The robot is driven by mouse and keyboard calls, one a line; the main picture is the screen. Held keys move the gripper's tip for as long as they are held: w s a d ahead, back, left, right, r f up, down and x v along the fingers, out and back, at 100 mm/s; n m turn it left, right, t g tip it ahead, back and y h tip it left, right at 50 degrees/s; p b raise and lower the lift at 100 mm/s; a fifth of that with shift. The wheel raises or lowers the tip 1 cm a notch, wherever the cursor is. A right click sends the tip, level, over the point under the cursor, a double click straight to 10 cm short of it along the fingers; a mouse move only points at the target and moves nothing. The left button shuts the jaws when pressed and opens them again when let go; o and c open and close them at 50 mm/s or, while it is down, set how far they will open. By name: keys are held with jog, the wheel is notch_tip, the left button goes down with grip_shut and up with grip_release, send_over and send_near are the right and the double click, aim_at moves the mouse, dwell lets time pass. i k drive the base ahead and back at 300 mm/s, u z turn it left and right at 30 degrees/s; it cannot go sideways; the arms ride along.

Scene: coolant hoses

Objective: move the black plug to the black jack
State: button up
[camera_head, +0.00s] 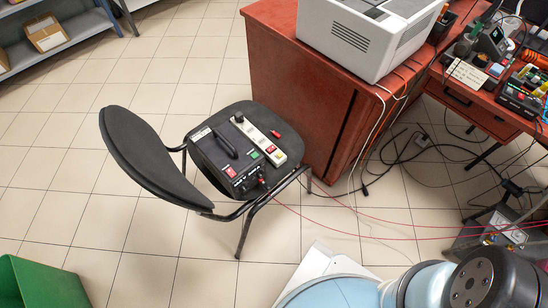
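A black box-shaped device (228,152) with a handle sits on the seat of a black chair. A red plug or jack (262,181) shows at its front right corner. Small dark fittings beside it are too small to tell apart, so I cannot pick out the black jack. I cannot tell whether that piece is the black plug. My gripper is not in view; only parts of my arm show at the bottom right.
The chair (150,150) stands on open tiled floor. A red cabinet (310,90) carries a white machine (365,35). Red wires (340,210) run from the chair towards a grey box (507,232) at right. Black cables litter the floor there. A green bin (35,285) stands bottom left.

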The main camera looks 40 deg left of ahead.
aim_at(265, 186)
jog(key=u, duration=0.25)
jog(key=i, duration=0.15)
jog(key=z, duration=1.85)
jog(key=k, duration=1)
jog(key=u, duration=0.3)
jog(key=k, duration=1)
jog(key=u, duration=0.95)
